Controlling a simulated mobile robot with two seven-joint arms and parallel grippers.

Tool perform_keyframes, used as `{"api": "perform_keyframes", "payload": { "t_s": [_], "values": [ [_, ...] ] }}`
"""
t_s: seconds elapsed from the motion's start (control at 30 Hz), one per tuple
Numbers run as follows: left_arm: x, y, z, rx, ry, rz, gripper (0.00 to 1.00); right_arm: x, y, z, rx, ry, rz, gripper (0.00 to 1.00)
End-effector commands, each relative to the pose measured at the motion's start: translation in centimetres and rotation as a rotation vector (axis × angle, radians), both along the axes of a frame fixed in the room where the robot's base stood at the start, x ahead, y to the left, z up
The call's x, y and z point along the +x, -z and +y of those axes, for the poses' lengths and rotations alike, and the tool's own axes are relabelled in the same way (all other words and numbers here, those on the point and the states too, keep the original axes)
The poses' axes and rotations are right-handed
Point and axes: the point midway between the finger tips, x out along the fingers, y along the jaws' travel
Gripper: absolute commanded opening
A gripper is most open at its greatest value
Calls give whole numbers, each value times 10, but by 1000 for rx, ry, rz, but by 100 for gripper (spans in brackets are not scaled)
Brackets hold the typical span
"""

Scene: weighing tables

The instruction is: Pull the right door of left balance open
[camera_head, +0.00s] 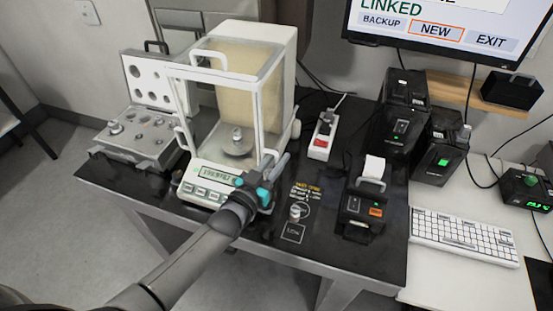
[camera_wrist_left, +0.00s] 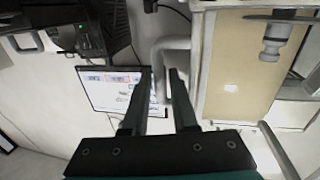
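The balance (camera_head: 238,115) is a white draft-shield box with a small display and keys in front, standing on the black table. A metal weight (camera_head: 238,137) stands on its round pan. The weight also shows upside down in the left wrist view (camera_wrist_left: 272,47). My left gripper (camera_head: 266,178) is at the balance's front right corner, low beside its right side. In the left wrist view its two dark fingers (camera_wrist_left: 160,75) are apart, with a white bent door handle (camera_wrist_left: 172,43) reaching between them. Contact with the handle is unclear. My right gripper is not in view.
A metal weight case (camera_head: 145,130) stands left of the balance. A single weight (camera_head: 296,212), a small printer (camera_head: 362,208) and a power strip (camera_head: 322,137) are on the right. A keyboard (camera_head: 465,237) lies on the white table, and a monitor (camera_head: 440,28) hangs behind.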

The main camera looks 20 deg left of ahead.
Motion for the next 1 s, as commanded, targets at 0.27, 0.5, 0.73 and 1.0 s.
{"api": "perform_keyframes", "payload": {
  "t_s": [0.27, 0.5, 0.73, 1.0],
  "values": [
    [0, 0, 0, 0, 0, 0, 10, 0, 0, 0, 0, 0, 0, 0],
    [0, 0, 0, 0, 0, 0, 0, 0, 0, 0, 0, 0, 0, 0],
    [0, 0, 0, 0, 0, 0, 0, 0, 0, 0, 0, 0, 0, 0],
    [0, 0, 0, 0, 0, 0, 0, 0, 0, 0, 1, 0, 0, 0]
  ]
}}
